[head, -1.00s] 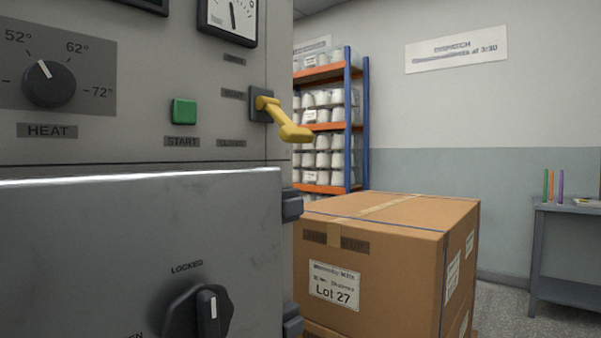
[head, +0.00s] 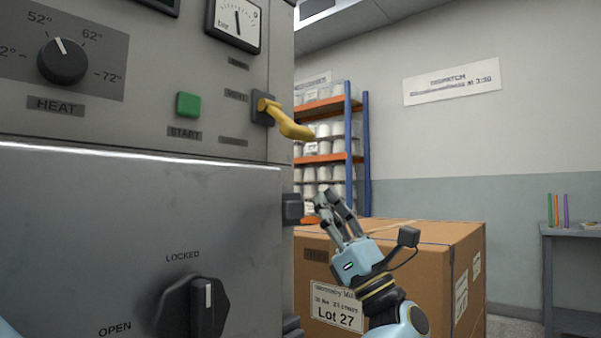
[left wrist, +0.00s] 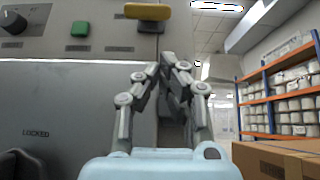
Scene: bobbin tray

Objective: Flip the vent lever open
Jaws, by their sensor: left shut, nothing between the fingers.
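The yellow vent lever (head: 286,119) is mounted on a dark square base at the right edge of the grey machine panel. It sticks outward, sloping down to the right. Small labels above and below its base are too blurred to read surely. In the left wrist view the lever (left wrist: 148,12) shows at the top, above my fingertips. My left gripper (head: 326,197) is in front of the carton, below and a little right of the lever and apart from it. Its fingers are shut and empty in the left wrist view (left wrist: 170,62). My right gripper is not seen.
The machine has a green START button (head: 188,105), a HEAT knob (head: 62,61), a gauge (head: 236,20) and a door with a black latch knob (head: 196,308). A large carton (head: 440,250) stands right of the machine, with shelving (head: 366,150) behind. A side table (head: 575,232) stands far right.

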